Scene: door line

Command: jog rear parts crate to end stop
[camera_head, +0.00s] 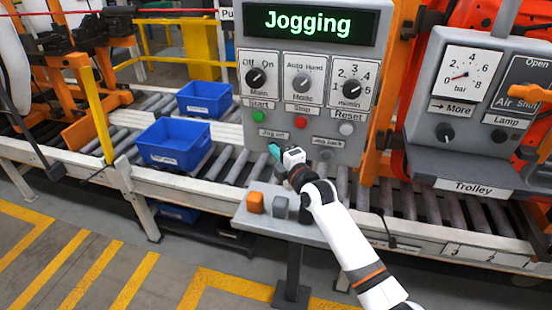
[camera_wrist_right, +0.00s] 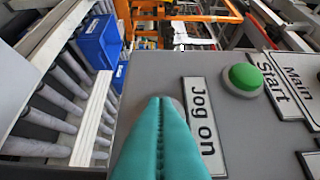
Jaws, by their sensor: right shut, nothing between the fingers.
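The control panel (camera_head: 262,112) has a green-lit display (camera_head: 308,24) reading "Jogging". My right gripper (camera_head: 274,150) is shut and empty, its teal fingertips at the "Jog on" button. In the right wrist view the fingertips (camera_wrist_right: 160,102) cover most of that button beside the "Jog on" label (camera_wrist_right: 204,125); I cannot tell how far it is pressed. One blue crate (camera_head: 205,98) is on the rear roller line. Another blue crate (camera_head: 173,145) is on the line nearer me. An orange block (camera_head: 78,134) stands on the rollers at left, possibly the end stop. My left gripper is out of view.
The panel also has a green start button (camera_head: 258,117), a red stop button (camera_head: 298,123) and a "Jog back" button (camera_head: 326,154). A small stand below holds an orange block (camera_head: 255,202) and a grey block (camera_head: 280,207). A trolley panel (camera_head: 470,110) is at right.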

